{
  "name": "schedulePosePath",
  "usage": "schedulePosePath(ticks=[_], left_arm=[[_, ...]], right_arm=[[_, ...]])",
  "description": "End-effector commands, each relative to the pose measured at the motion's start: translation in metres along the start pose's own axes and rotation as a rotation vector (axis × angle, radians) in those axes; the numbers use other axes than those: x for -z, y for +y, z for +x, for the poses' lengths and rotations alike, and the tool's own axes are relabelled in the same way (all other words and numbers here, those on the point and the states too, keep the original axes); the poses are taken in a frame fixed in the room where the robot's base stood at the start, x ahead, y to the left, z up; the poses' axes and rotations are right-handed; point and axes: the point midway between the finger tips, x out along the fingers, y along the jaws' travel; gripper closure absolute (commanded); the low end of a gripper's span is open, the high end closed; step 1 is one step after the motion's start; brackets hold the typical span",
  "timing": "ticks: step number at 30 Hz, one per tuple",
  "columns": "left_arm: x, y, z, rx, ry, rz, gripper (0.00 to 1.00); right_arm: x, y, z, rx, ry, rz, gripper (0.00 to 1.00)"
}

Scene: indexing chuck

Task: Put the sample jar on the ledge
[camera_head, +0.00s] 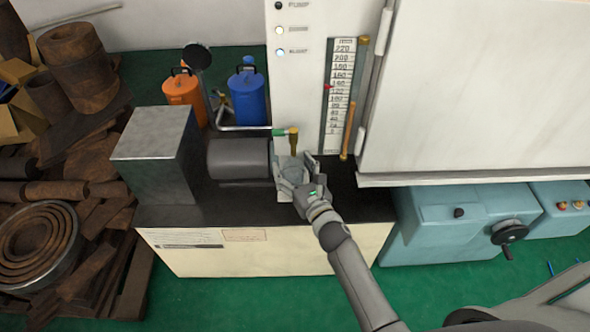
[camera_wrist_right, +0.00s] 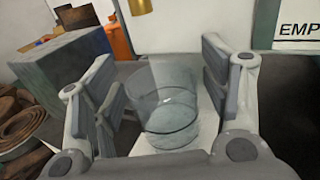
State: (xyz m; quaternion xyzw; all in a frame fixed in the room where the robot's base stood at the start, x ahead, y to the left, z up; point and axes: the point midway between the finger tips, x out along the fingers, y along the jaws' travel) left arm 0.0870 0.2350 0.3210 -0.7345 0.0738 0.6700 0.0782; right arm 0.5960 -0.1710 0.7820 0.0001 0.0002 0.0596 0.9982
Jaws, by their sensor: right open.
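The sample jar (camera_wrist_right: 166,112) is a clear glass cylinder standing upright on a pale flat surface (camera_wrist_right: 208,120) in the right wrist view. My right gripper (camera_wrist_right: 160,68) is open, with its fingers on either side of the jar; I see gaps between glass and pads, though contact is hard to judge. In the head view my right gripper (camera_head: 295,168) is over the dark top (camera_head: 345,205) of the low cream bench, and the jar is mostly hidden by its fingers. I cannot tell for sure which surface is the ledge. My left gripper is not in view.
A grey cylinder (camera_head: 238,159) and metal block (camera_head: 155,155) stand left of the gripper. A brass-tipped nozzle (camera_head: 294,142) hangs close behind it. A white cabinet (camera_head: 480,90) overhangs at right. The dark top is clear to the gripper's right.

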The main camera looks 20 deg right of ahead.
Motion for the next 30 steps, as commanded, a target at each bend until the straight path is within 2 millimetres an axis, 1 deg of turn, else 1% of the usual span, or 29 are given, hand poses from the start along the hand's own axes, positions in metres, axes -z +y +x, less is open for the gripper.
schedulePosePath(ticks=[3,5,8,15,21,24,30], left_arm=[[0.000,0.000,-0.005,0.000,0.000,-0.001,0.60],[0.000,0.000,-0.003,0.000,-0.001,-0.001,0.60],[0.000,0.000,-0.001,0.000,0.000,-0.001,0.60],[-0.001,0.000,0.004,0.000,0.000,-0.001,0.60],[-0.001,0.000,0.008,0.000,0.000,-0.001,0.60],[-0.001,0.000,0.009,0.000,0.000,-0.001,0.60],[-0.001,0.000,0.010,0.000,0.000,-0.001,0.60]], right_arm=[[-0.005,0.000,0.000,0.000,0.000,0.000,0.30],[-0.001,0.000,-0.006,0.000,0.003,0.000,0.30],[0.000,0.000,-0.022,0.000,0.003,-0.001,0.30],[0.000,0.000,-0.069,0.001,0.003,0.000,0.30],[-0.001,0.000,-0.101,0.001,0.002,0.000,0.30],[-0.001,0.000,-0.111,0.001,0.001,0.000,0.30],[-0.003,0.000,-0.120,0.000,0.000,0.000,0.30]])
